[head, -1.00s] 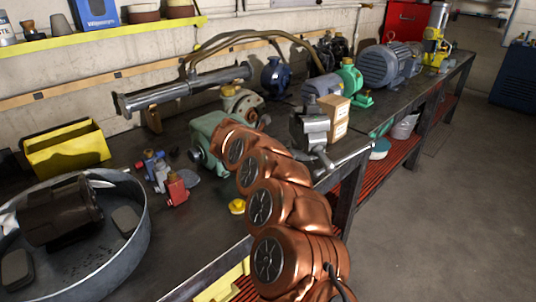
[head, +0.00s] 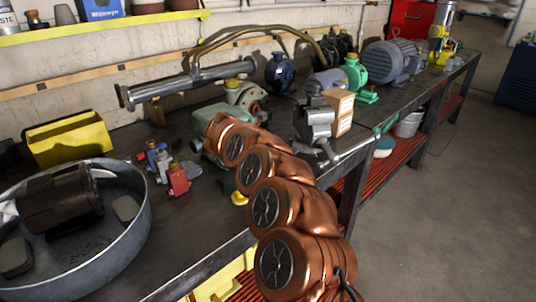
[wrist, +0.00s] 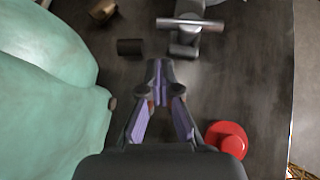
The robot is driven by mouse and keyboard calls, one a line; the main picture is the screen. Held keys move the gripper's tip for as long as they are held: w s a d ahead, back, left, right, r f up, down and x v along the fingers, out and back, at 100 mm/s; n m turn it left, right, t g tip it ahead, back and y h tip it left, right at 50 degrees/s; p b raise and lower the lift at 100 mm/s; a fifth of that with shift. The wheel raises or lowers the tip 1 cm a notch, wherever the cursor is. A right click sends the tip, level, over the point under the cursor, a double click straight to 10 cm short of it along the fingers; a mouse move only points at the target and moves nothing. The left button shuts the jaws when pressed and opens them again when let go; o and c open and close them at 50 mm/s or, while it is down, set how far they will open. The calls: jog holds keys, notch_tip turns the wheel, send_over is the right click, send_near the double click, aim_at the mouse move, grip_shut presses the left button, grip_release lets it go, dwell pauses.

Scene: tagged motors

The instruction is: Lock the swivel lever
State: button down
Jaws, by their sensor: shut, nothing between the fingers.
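A grey metal vise (head: 316,122) stands at the bench's front edge in the head view, with a lever-like handle (head: 328,152) low on its front. In the wrist view, a grey metal piece with a crossbar (wrist: 192,23) shows at the top, likely part of the vise. I cannot tell for certain which part is the swivel lever. My gripper (wrist: 160,68) is shut and empty, its purple-padded fingers together above the dark bench, apart from the crossbar. In the head view my copper arm hides the gripper.
A mint-green motor housing (wrist: 45,75) is close on the left in the wrist view. A red round knob (wrist: 227,138) is at lower right and a dark cylinder (wrist: 130,46) at upper left. A round metal tub (head: 128,228) sits at left.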

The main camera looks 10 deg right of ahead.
jog(key=b+v, duration=0.2)
jog(key=v, duration=0.8)
jog(key=shift+a, duration=0.55)
jog(key=shift+s, duration=0.1)
